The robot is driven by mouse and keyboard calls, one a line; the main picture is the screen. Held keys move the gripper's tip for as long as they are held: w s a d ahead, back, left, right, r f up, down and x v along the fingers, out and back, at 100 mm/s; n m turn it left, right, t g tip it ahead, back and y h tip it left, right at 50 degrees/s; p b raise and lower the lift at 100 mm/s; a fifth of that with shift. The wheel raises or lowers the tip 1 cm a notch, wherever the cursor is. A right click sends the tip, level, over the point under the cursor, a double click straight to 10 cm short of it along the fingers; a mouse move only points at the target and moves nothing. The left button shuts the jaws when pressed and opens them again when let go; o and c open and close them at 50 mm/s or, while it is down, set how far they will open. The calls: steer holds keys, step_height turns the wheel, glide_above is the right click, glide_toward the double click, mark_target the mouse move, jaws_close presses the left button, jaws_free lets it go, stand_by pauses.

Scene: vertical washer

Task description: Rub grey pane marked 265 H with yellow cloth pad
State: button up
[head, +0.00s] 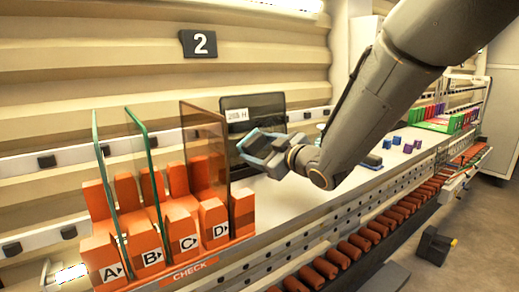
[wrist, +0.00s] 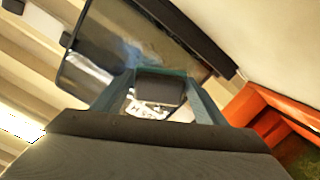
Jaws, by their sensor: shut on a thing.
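The grey pane (head: 265,104) stands upright against the back rail, with a white label at its left reading partly "H". It also shows tilted in the wrist view (wrist: 125,35). My gripper (head: 259,148) is in front of its lower part. In the wrist view my gripper (wrist: 160,88) is shut on a dark grey block (wrist: 160,91), which I take to be the back of the pad. No yellow cloth face shows. Upside-down label lettering shows just below the block. I cannot tell whether the pad touches the pane.
An orange rack (head: 180,228) marked A to D holds clear and brownish glass panes left of my gripper. Small blue and purple blocks (head: 397,140) lie on the white bench to the right. A green tray (head: 440,125) stands farther right. Rollers line the bench front.

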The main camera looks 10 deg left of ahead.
mark_target(266, 145)
steer(key=shift+b+x, duration=0.3)
steer(key=shift+x, duration=0.65)
stand_by(0.3)
steer(key=shift+w+d, duration=1.25)
steer(key=shift+w, duration=0.05)
steer(key=shift+w+d, duration=1.15)
steer(key=shift+w, duration=0.2)
steer(key=shift+w+d, duration=1.1)
steer(key=shift+w, duration=0.3)
steer(key=shift+a, duration=0.1)
steer(key=shift+s+a+b, duration=0.4)
steer(key=shift+s+a, duration=1.35)
steer(key=shift+s, duration=0.3)
steer(key=shift+s+a+b, duration=0.4)
steer(key=shift+s+a, duration=1.35)
steer(key=shift+s, duration=0.25)
